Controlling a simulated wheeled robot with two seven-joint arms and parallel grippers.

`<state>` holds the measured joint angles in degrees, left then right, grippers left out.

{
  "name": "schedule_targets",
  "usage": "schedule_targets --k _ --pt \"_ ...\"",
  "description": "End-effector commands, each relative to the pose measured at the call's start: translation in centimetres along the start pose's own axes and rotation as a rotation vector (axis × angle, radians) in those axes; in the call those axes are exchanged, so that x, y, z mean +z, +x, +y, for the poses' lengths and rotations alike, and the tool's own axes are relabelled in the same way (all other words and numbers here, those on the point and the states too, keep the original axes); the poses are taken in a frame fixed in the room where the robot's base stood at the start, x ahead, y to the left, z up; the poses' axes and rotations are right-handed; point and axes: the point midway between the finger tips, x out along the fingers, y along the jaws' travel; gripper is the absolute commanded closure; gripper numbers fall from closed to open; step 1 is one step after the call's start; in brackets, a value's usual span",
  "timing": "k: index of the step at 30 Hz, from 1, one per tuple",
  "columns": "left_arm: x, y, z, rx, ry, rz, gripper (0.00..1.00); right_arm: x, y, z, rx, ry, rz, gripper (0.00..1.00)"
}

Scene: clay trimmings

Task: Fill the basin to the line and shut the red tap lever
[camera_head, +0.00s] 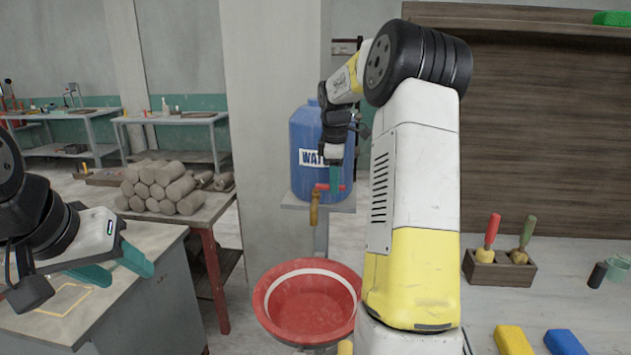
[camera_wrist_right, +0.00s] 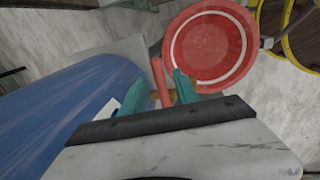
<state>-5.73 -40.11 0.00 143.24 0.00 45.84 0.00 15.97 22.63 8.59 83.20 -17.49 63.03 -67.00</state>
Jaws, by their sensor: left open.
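The blue water drum (camera_head: 308,135) stands on a small shelf at the pillar, with a brass tap (camera_head: 314,213) at its front. The red tap lever (camera_head: 328,187) is at the top of the tap. My right gripper (camera_head: 335,178) is at the lever. In the right wrist view the red lever (camera_wrist_right: 158,80) lies between its teal fingers (camera_wrist_right: 160,88), which stand apart. The red basin (camera_head: 305,305) with a white line inside is below the tap; it also shows in the right wrist view (camera_wrist_right: 207,50). I cannot tell its water level. My left gripper (camera_head: 118,268) is open and empty at left.
A grey table (camera_head: 140,310) is under my left gripper. Stacked clay rolls (camera_head: 160,187) lie on a red-legged table behind it. At right, a wooden block (camera_head: 498,270) holds two handled tools; yellow (camera_head: 513,341) and blue (camera_head: 565,343) blocks lie in front on the worktop.

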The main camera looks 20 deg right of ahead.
Motion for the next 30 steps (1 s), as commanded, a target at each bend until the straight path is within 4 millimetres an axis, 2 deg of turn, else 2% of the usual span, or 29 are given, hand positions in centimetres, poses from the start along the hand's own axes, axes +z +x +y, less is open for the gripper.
schedule_targets --k 1,6,30 --pt "0.0 0.0 0.0 0.0 0.0 0.0 0.51 0.0 -0.01 -0.01 0.0 0.0 0.0 0.67" --pt "0.0 0.0 0.0 0.0 0.0 0.0 0.51 -0.01 -0.02 -0.01 0.0 0.0 0.0 1.0" --pt "0.0 0.0 0.0 0.0 0.0 0.0 0.51 -0.04 -0.07 0.01 0.001 0.0 0.001 1.0"
